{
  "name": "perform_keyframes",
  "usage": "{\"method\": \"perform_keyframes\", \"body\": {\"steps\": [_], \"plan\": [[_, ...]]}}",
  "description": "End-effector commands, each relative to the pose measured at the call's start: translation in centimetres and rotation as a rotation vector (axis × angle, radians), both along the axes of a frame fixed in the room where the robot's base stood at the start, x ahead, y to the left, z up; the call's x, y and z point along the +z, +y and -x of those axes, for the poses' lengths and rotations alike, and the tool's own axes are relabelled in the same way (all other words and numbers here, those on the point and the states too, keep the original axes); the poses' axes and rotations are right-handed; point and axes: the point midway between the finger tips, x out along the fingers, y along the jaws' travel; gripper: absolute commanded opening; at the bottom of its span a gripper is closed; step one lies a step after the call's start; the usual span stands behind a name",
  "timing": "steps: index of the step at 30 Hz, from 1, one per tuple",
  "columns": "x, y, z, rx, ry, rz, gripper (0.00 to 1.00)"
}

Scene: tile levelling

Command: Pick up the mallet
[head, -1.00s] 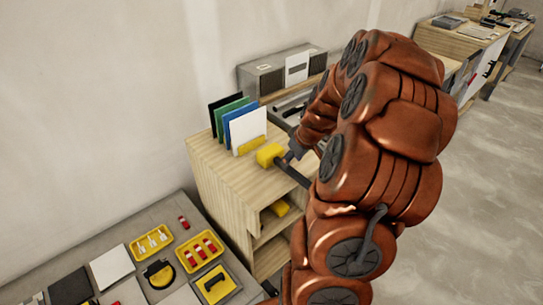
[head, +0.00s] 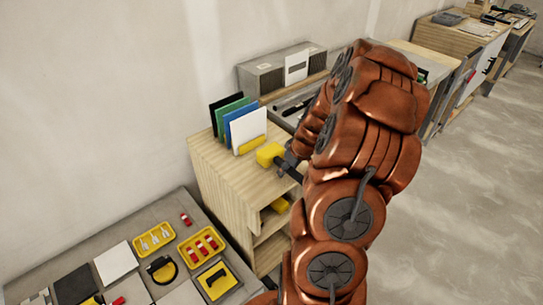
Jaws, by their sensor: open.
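The mallet has a yellow block head (head: 268,153) and a dark handle (head: 289,172). It lies on top of the light wooden cabinet (head: 213,163), near its front right edge. My gripper (head: 289,157) is at the mallet, beside the head and close to the handle, mostly hidden behind my copper-coloured arm. Its jaws are open. Whether a finger touches the mallet cannot be seen, and the handle's far end is hidden by my arm.
Coloured panels (head: 240,128) stand in a yellow holder just behind the mallet. The cabinet's open shelf holds a yellow object (head: 280,205). A grey table (head: 180,203) with yellow trays and tiles is at lower left. Grey floor (head: 460,170) is clear at right.

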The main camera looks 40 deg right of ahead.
Motion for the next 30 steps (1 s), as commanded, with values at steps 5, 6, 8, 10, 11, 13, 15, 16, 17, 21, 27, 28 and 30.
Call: {"method": "perform_keyframes", "body": {"steps": [5, 6, 8, 10, 11, 13, 15, 16, 17, 21, 27, 28, 30], "plan": [[0.01, -0.01, -0.01, 0.0, 0.0, 0.0, 0.36], [0.01, -0.01, -0.01, 0.0, 0.0, 0.0, 0.32], [0.02, 0.0, 0.0, 0.0, 0.0, 0.0, 0.26], [0.02, -0.01, 0.0, 0.0, 0.0, 0.0, 0.19], [0.02, -0.01, 0.0, 0.0, 0.0, 0.0, 0.16], [0.04, -0.01, -0.01, 0.0, 0.0, 0.0, 0.08], [0.04, -0.01, -0.01, 0.0, 0.0, 0.0, 0.01], [0.04, -0.01, -0.01, 0.0, 0.0, 0.0, 0.0], [0.04, -0.01, -0.01, 0.0, 0.0, 0.0, 0.0], [0.05, -0.02, -0.01, 0.0, 0.0, 0.001, 0.0], [0.07, -0.02, -0.02, 0.0, -0.001, 0.001, 0.0], [0.08, -0.02, -0.02, 0.0, -0.001, 0.001, 0.0], [0.08, -0.02, -0.02, 0.0, -0.001, 0.001, 0.0]]}}
